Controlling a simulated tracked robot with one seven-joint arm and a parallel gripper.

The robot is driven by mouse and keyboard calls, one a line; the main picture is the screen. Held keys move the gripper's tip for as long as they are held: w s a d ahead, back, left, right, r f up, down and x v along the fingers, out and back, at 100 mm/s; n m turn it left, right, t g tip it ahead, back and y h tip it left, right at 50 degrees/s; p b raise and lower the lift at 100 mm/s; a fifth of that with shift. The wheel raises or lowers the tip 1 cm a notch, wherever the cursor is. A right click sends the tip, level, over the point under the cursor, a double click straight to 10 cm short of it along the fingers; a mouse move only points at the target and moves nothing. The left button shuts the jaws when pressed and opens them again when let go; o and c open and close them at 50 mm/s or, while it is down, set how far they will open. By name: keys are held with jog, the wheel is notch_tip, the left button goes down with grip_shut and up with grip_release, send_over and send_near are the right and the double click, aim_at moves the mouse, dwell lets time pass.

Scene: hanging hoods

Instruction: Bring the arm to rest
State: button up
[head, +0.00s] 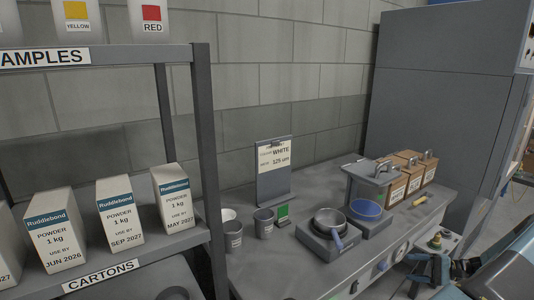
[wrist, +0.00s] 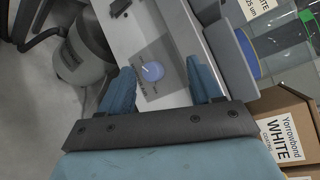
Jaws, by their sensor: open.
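My gripper (wrist: 162,86) is open in the wrist view, with its two blue fingers well apart and nothing held between them. Beyond the fingers is a pale surface with a small round bluish thing (wrist: 152,71) on it. In the head view my blue and black arm reaches in at the lower right, beside the right end of the bench (head: 285,268). The exact pose of the whole arm is hidden, as only part of it shows.
A shelf rack (head: 205,150) with several powder cartons (head: 122,220) stands at the left. The bench holds a dark pan (head: 330,222), a blue disc (head: 367,209), cups, a clipboard (head: 274,180) and brown boxes (head: 419,179). White-labelled cartons (wrist: 283,125) lie close right of my gripper.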

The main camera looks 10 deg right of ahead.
jog(key=w+a+r+n+g+h, duration=0.25)
jog(key=a+r+g+h, duration=0.2)
jog(key=a+r, duration=0.8)
jog(key=w+a+r+n+g+h, duration=0.2)
jog(key=a+r+n+g+h, duration=0.25)
jog(key=a+r, duration=0.8)
jog(key=s+a+r+n+t+h, duration=0.4)
jog(key=s+a+r+t, duration=0.2)
jog(key=s+a+r, duration=0.9)
jog(key=shift+s+a+r+n+h, duration=0.3)
jog(key=shift+s+r+h, duration=0.1)
jog(key=shift+s+r, duration=0.6)
jog(key=shift+s+f, duration=0.1)
jog(key=shift+c, duration=0.4)
